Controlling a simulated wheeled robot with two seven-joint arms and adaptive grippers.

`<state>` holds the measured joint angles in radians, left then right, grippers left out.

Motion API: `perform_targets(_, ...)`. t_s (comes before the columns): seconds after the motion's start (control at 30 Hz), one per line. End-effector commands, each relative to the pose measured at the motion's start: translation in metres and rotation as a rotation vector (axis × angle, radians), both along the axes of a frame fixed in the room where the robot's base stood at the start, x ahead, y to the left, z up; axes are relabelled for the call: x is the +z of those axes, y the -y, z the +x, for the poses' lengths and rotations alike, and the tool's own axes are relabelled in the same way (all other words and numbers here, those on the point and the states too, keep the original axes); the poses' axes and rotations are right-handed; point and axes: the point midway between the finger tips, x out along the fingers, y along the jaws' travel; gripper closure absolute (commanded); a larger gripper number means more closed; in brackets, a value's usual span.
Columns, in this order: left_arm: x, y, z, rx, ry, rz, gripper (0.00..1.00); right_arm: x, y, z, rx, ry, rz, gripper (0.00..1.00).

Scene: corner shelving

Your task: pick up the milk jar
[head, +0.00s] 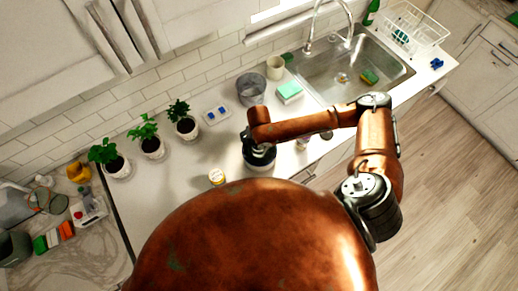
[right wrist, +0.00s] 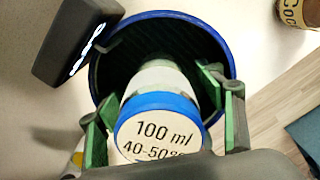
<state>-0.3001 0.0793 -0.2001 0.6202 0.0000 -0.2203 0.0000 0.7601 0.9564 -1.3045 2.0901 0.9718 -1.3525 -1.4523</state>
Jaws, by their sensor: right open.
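In the right wrist view, a small white jar or bottle with a blue-rimmed top (right wrist: 158,128) marked "100 ml" stands between my right gripper's green-padded fingers (right wrist: 160,108). The fingers are apart, one on each side of it. Behind it is a dark round container with a blue rim (right wrist: 228,55); I cannot tell whether the jar is inside it or above it. No label reading milk shows. In the head view, my right gripper (head: 259,150) is low over the counter, and its own arm hides most of what is beneath it. My left gripper is not in view.
A small yellow-labelled jar (head: 216,176) stands left of the gripper. Other jars (head: 302,142) stand to its right. The sink (head: 345,85) is farther right.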

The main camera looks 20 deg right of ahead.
Motion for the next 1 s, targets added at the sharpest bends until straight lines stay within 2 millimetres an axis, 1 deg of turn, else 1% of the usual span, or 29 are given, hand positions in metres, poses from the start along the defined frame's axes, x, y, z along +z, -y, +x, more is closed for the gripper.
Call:
perform_targets(0.13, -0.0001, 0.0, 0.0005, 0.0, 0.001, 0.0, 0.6, 0.0, 0.0, 0.0, 0.0, 0.0, 0.0, 0.38)
perform_targets(0.8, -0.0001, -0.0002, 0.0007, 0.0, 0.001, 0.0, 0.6, 0.0004, -0.0001, 0.0001, -0.001, 0.0, 0.001, 0.84)
perform_targets(0.9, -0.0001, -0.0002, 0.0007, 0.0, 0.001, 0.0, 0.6, 0.0005, 0.0, 0.0002, -0.001, 0.0, 0.001, 0.9)
perform_targets(0.93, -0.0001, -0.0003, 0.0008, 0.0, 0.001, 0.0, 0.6, 0.0009, -0.0002, 0.0006, -0.001, 0.001, 0.001, 0.9)
perform_targets(0.97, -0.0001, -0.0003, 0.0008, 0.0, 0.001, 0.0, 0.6, 0.0009, -0.0002, 0.0006, -0.001, 0.001, 0.001, 0.95)
perform_targets(1.0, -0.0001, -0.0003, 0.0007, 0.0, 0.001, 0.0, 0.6, 0.0009, -0.0002, 0.0006, -0.001, 0.001, 0.001, 0.95)
